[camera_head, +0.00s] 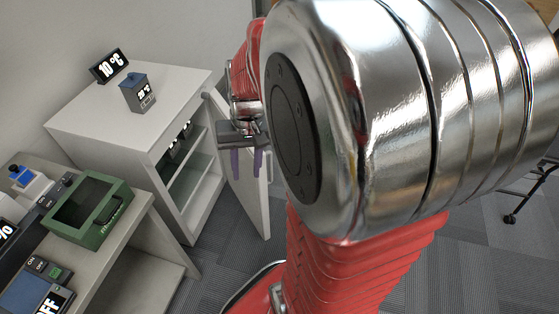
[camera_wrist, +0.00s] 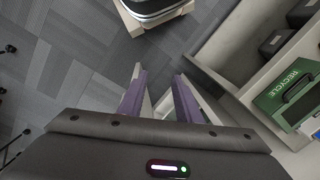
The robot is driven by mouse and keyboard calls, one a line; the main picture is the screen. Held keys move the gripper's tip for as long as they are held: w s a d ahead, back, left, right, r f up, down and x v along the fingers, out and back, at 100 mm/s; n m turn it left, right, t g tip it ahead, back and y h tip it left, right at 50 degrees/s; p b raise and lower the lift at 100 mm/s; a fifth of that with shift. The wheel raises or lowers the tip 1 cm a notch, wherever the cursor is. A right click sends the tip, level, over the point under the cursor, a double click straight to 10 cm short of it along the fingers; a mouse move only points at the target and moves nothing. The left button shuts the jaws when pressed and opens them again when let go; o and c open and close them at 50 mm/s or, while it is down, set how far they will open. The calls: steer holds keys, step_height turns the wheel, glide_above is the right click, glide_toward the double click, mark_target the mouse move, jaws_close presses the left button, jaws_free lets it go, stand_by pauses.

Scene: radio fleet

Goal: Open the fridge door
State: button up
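The fridge (camera_head: 125,115) is a white cabinet at the left of the head view. Its front is uncovered, showing inner shelves and some dark items. The fridge door (camera_head: 252,195) stands swung out at the right side of the cabinet, partly hidden by my arm. My gripper (camera_head: 247,163), with purple fingers, is at the upper part of the door in the head view. The fingers also show in the wrist view (camera_wrist: 159,100), spread apart with a gap and nothing clearly held. I cannot tell whether they touch the door.
A table (camera_head: 135,220) at lower left carries a green recycle box (camera_head: 88,208) and several small devices. A small blue-topped device (camera_head: 138,92) and a 10 °C display (camera_head: 109,67) sit on the fridge.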

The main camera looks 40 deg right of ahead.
steer(key=s+a+r+n+t, duration=0.2)
steer(key=a+r+n, duration=0.1)
steer(key=a+r, duration=0.3)
steer(key=s+a+r+n+t+h, duration=0.1)
steer(key=s+a+r+n+t, duration=0.2)
steer(key=a+r, duration=0.2)
steer(key=a, duration=0.3)
steer(key=shift+s+r, duration=0.35)
